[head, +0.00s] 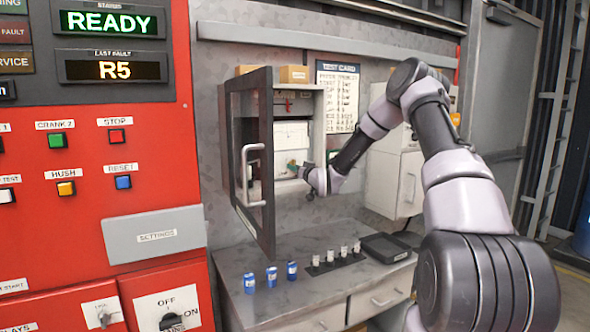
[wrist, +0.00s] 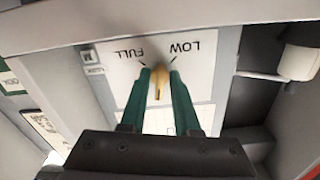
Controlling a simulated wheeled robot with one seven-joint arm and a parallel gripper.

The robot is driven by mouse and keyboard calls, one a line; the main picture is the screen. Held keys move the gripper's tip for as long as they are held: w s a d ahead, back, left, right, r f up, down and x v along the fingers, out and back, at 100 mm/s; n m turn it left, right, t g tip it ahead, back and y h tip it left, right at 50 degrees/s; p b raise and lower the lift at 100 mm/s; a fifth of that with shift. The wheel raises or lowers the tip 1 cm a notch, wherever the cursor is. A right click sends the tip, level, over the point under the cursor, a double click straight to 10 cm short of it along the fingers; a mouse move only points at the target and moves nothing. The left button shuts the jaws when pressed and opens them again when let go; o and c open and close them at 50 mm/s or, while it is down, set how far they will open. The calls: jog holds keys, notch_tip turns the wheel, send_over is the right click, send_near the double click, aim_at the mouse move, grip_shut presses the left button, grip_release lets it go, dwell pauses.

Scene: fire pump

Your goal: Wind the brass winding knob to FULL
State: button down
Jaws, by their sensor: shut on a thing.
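The brass winding knob (wrist: 158,82) is on a white panel marked FULL and LOW, which appear upside down in the wrist view. The green fingers of my gripper (wrist: 160,85) are shut on the knob from both sides. The knob's bar stands roughly between the two marks; I cannot tell which it points to. In the head view my gripper (head: 301,172) reaches into the open wall cabinet (head: 322,105) at the white recorder inside it (head: 291,135). The knob is too small to make out there.
The cabinet's dark framed door (head: 265,170) stands open to the left of my gripper. Below is a grey bench (head: 235,300) with several blue cans (head: 271,277), a row of small pale items (head: 343,252) and a black device (head: 386,247). A red control panel (head: 100,170) stands at left.

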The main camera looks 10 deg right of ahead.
jog(key=shift+f+m, duration=0.15)
jog(key=shift+m, duration=0.15)
jog(key=c, duration=0.9)
grip_release()
jog(key=v, duration=1.1)
jog(key=shift+w, duration=0.1)
